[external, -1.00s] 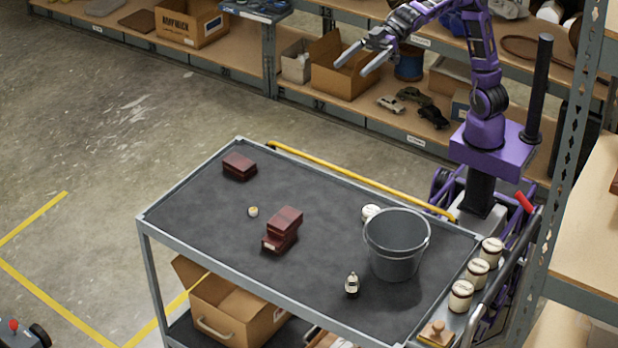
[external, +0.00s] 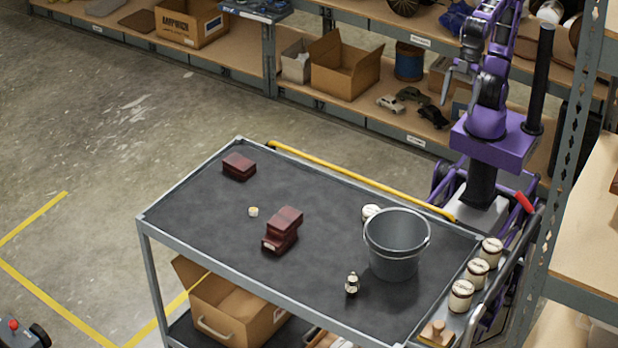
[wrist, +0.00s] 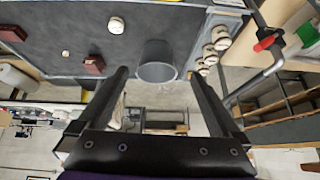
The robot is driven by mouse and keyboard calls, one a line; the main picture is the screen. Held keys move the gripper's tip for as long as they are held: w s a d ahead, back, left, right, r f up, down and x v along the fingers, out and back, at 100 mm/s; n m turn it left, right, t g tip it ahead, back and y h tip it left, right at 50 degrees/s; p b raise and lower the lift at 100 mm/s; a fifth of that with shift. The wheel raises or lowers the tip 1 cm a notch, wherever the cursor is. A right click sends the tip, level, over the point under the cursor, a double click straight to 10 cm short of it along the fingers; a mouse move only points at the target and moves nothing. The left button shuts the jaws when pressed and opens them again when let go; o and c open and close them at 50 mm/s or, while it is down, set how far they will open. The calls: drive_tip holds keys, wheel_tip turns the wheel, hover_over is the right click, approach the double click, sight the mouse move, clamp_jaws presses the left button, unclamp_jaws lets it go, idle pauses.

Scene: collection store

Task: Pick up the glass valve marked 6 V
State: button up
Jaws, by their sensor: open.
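A small upright cream-and-dark piece (external: 352,284) stands on the cart top in front of the bucket. It may be the glass valve, but I cannot read any 6 V mark. A second small pale, round piece (external: 253,211) sits left of the stacked red boxes; it also shows in the wrist view (wrist: 65,53). I cannot tell what it is. My gripper (external: 453,78) is raised behind the cart near the column, well away from both. Its two fingers are spread apart and empty in the wrist view (wrist: 158,74).
A grey bucket (external: 397,262) stands on the dark cart top (external: 200,215), with a white jar (external: 371,212) behind it. Dark red boxes (external: 239,166) (external: 283,228) lie to the left. Several labelled jars (external: 477,271) line the right end. A yellow rail (external: 360,180) edges the back.

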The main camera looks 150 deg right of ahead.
drive_tip(key=s+f, duration=0.1)
drive_tip(key=s+a+f+g, duration=0.1)
drive_tip(key=shift+s+f, duration=0.2)
drive_tip(key=shift+s, duration=0.15)
drive_tip(key=c, duration=0.3)
drive_tip(key=shift+c, duration=0.2)
